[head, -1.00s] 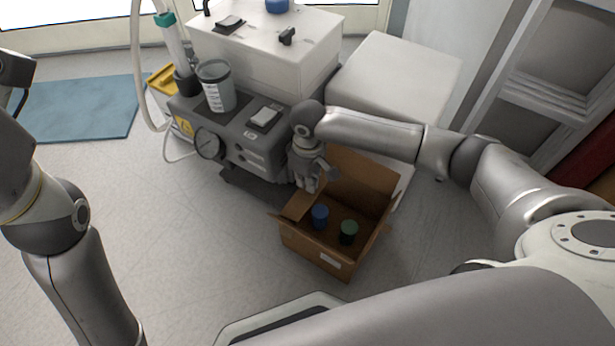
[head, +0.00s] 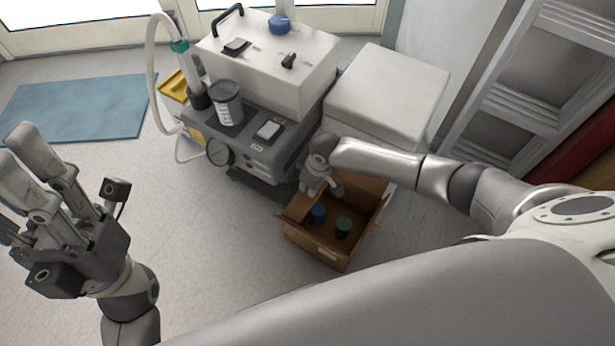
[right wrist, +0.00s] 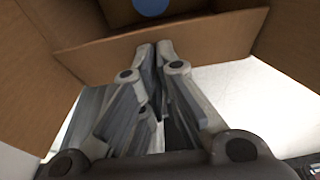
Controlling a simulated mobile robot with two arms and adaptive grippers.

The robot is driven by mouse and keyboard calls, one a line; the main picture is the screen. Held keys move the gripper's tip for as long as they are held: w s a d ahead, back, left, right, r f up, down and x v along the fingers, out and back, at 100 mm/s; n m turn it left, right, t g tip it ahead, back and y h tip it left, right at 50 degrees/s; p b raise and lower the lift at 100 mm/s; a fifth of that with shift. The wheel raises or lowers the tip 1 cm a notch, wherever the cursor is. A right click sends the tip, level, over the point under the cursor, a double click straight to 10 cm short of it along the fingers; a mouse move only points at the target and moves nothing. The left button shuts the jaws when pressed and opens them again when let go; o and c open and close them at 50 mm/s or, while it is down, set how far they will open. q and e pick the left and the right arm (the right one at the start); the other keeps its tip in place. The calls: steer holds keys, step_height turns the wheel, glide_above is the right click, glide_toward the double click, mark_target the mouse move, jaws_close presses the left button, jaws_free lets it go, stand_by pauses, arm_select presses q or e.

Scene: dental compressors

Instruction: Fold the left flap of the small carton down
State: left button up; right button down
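The small brown carton (head: 312,246) stands open on the floor, with a blue-capped item (head: 317,213) and a green-capped item (head: 343,227) inside. Its left flap (head: 297,208) slopes at the left side of the opening; its far flap stands up. My right gripper (head: 312,190) is over the carton's far left corner, near the left flap. In the right wrist view its fingers (right wrist: 156,50) are together, with tips at a cardboard panel (right wrist: 205,42); contact is unclear. My left gripper (head: 38,165) is empty, fingers raised and apart, far left of the carton.
A grey compressor (head: 258,155) with a gauge and a white housing (head: 270,65) stand behind the carton. A white box (head: 388,90) is behind it to the right. A blue mat (head: 75,108) lies at far left. Floor left of the carton is clear.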

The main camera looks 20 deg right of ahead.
steer(key=shift+s+d+f+t+y+p, duration=0.1)
steer(key=shift+s+d+t+y+p, duration=0.25)
steer(key=shift+t+p, duration=0.2)
steer(key=shift+s+d+f+t+y+p, duration=0.1)
steer(key=shift+s+f+t+y+p, duration=0.05)
steer(key=shift+f+t+y+p, duration=0.3)
steer(key=shift+r, duration=0.1)
steer(key=c, duration=1.7)
jaws_free()
steer(key=v, duration=1.2)
